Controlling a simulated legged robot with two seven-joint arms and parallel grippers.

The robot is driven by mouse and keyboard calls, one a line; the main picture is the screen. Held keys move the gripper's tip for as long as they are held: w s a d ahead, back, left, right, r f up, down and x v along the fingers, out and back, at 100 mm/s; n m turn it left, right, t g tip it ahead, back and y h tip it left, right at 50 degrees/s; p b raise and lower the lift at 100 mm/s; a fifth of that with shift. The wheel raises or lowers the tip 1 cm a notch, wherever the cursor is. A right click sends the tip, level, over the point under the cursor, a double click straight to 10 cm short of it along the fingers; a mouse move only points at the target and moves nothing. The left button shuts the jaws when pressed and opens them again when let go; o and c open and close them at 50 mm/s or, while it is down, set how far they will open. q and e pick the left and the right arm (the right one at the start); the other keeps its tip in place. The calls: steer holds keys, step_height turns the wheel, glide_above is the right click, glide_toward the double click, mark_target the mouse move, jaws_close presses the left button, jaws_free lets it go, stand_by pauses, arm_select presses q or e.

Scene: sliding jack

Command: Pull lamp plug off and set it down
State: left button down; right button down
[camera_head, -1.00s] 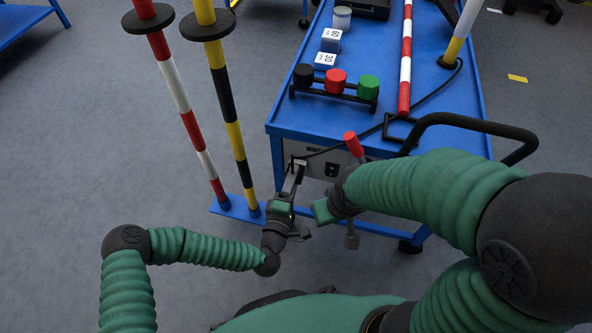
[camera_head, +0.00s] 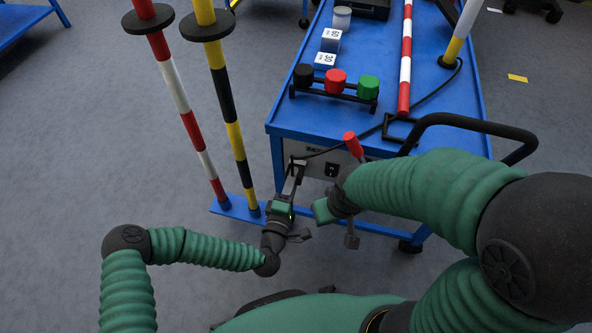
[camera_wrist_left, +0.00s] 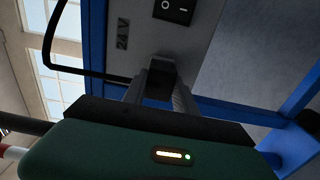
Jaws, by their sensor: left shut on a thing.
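The black lamp plug (camera_wrist_left: 160,76) sits between the two fingers of my left gripper (camera_wrist_left: 160,95) in the left wrist view, close against the grey front panel (camera_wrist_left: 215,60) marked 24 V. The gripper is shut on it. I cannot tell whether the plug is still seated in its socket. A black cable (camera_wrist_left: 85,74) runs along the panel toward the plug. In the head view, my left gripper (camera_head: 296,172) reaches up to the left end of the panel, and the plug is too small to make out. My right gripper (camera_head: 338,208) is to its right; its fingertips are unclear.
The blue cart (camera_head: 300,119) holds a rack of black, red and green knobs (camera_head: 336,82) and white blocks. A power switch (camera_wrist_left: 174,10) is above the plug. A red-tipped lever (camera_head: 353,144) stands near my right gripper. Two striped poles (camera_head: 232,117) rise at left.

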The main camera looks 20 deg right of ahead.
arm_select(q)
steer(key=shift+s+a, duration=0.35)
steer(key=shift+s, duration=0.15)
stand_by(0.4)
steer(key=p+v, duration=0.1)
steer(key=v, duration=0.1)
steer(key=shift+s+a, duration=0.15)
steer(key=shift+s, duration=0.05)
stand_by(0.4)
steer(key=w+a+r+n+t+y, duration=0.1)
steer(key=a+r+n+y, duration=0.15)
steer(key=a, duration=0.85)
steer(key=a+r+n+t+y, duration=0.1)
steer(key=a+r+n+y, duration=0.2)
steer(key=a, duration=0.8)
steer(key=w+a+r+n+t+y, duration=0.15)
steer(key=a+y, duration=0.35)
steer(key=a, duration=0.7)
step_height(320, 180, up, 36)
steer(key=p, duration=3.5)
steer(key=shift+s+d+p, duration=0.2)
steer(key=shift+d+p, duration=0.1)
steer(key=shift+d, duration=0.05)
steer(key=shift+g+h, duration=0.25)
